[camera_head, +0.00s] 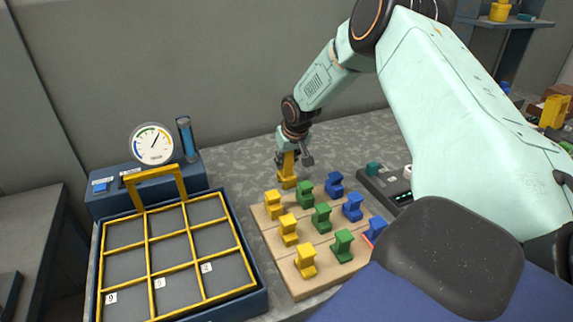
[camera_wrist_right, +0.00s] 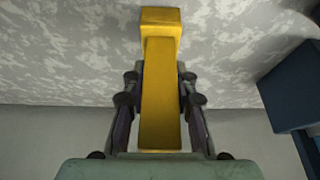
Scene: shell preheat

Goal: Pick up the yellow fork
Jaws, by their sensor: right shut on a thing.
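The yellow fork (camera_head: 287,172) is in my right gripper (camera_head: 292,150), upright, with its lower end near the back edge of the wooden board. I cannot tell whether that end touches anything. In the right wrist view the yellow fork (camera_wrist_right: 161,95) runs between the two fingers of the right gripper (camera_wrist_right: 160,88), which are shut on it from both sides. My left gripper is not in view.
The wooden board (camera_head: 309,291) holds rows of yellow, green and blue blocks. A blue tray (camera_head: 262,300) with a yellow grid and upright yellow handle (camera_head: 157,172) stands left, below a round gauge (camera_head: 153,143). A dark device (camera_head: 374,182) sits right of the board.

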